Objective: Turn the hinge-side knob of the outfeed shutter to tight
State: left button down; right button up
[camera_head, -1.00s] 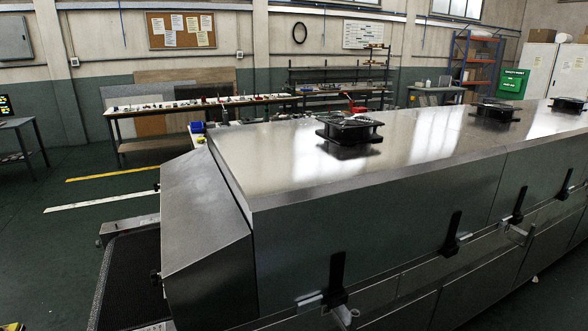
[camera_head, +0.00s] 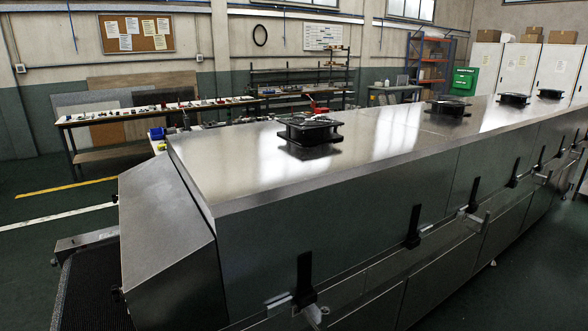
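The tunnel dryer (camera_head: 330,215) is a long steel housing running from the lower left to the far right. Its near end has a sloped steel hood (camera_head: 165,225) above a dark conveyor belt (camera_head: 88,285). Two small dark parts stick out at the hood's left edge, an upper one (camera_head: 115,198) and a lower one (camera_head: 118,294). They are too small to tell whether they are knobs. The end face under the hood is turned away, so I cannot make out a shutter or its hinge side. Neither of my grippers is in view.
Black latches, the nearest one (camera_head: 305,280), line the dryer's long side. Black fan units, the nearest one (camera_head: 310,132), stand on its top. A long workbench (camera_head: 150,115) is behind. Green floor (camera_head: 40,250) is clear at the left, beside the conveyor.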

aim_at(116, 293)
jog(key=k+j+u, duration=0.2)
jog(key=j, duration=0.25)
jog(key=j+u, duration=0.15)
jog(key=j, duration=0.25)
jog(key=k+j+u, duration=0.2)
jog(key=j, duration=0.3)
jog(key=i+l, duration=0.05)
